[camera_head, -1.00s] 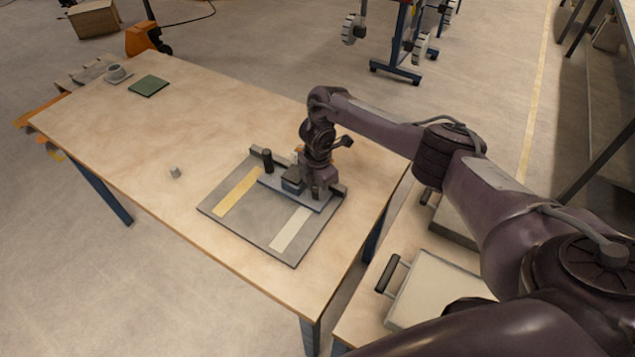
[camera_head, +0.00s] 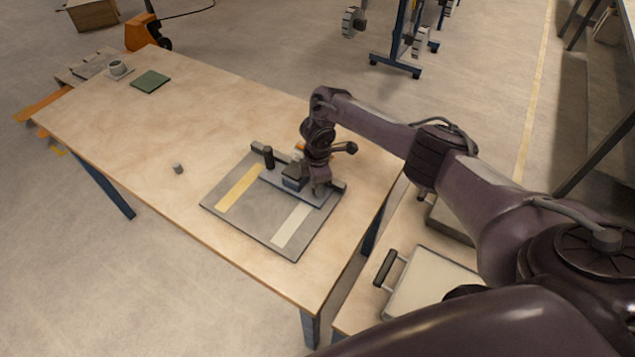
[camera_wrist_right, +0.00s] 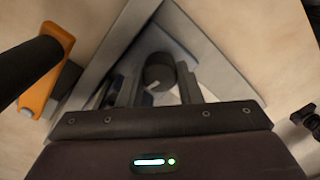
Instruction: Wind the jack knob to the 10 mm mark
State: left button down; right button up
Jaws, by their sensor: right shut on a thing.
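The jack knob (camera_wrist_right: 158,72) is a dark round knob with a short white mark on its face. In the right wrist view it sits between the two fingers of my right gripper (camera_wrist_right: 160,88), which is shut on it. In the head view my right gripper (camera_head: 320,188) is low over the right part of the grey fixture plate (camera_head: 262,222), and it hides the knob there. A small blue-grey block (camera_head: 293,177) is just left of the gripper. No 10 mm mark or scale can be read. My left gripper is out of view.
A black upright post (camera_head: 268,157) stands at the fixture's back. The plate bears a yellow strip (camera_head: 239,188) and a pale strip (camera_head: 292,226). The table's middle is clear.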

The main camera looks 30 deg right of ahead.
jog(key=o, duration=1)
jog(key=shift+r, duration=0.1)
notch_tip(320, 180, up, 5)
jog(key=shift+r+b, duration=0.1)
jog(key=shift+b, duration=0.2)
jog(key=shift+r+p, duration=0.75)
jog(key=shift+r, duration=0.1)
jog(key=shift+r+p, duration=0.3)
jog(key=shift+r, duration=0.1)
jog(key=shift+f, duration=0.1)
